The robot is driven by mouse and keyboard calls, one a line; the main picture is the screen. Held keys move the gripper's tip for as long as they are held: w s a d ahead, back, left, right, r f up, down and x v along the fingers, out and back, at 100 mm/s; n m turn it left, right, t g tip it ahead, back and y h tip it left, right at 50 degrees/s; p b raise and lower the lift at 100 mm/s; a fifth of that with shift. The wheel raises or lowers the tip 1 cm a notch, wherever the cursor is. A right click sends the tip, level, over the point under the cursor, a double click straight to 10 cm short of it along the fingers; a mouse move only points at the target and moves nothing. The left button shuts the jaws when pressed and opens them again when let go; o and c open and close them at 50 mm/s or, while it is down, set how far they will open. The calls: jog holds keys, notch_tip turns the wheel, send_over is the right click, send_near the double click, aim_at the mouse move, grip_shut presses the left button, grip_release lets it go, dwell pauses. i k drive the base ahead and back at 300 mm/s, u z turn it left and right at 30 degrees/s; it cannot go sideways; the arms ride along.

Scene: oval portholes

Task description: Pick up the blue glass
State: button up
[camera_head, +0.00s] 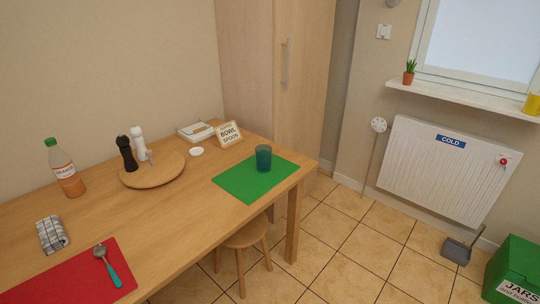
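The blue glass (263,158) stands upright on a green placemat (240,184) near the right end of the wooden table (170,228). It is a dark teal-blue tumbler and looks empty, though its inside is hard to make out. Nothing touches it except the mat under it. My gripper and arm do not show in this view.
A small sign (229,134) stands behind the glass, with a white dish (197,152) to its left. A round board (153,170) holds two mills. A bottle (66,168) stands further left. A stool (247,238) is tucked by the table. Open tiled floor lies right.

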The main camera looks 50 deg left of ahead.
aim_at(264, 159)
jog(key=u, duration=0.3)
jog(key=i, duration=0.9)
jog(key=u, duration=1.2)
jog(key=i, duration=0.85)
jog(key=u, duration=0.5)
jog(key=k, duration=0.8)
jog(key=u, duration=0.2)
jog(key=i, duration=0.85)
jog(key=z, duration=0.05)
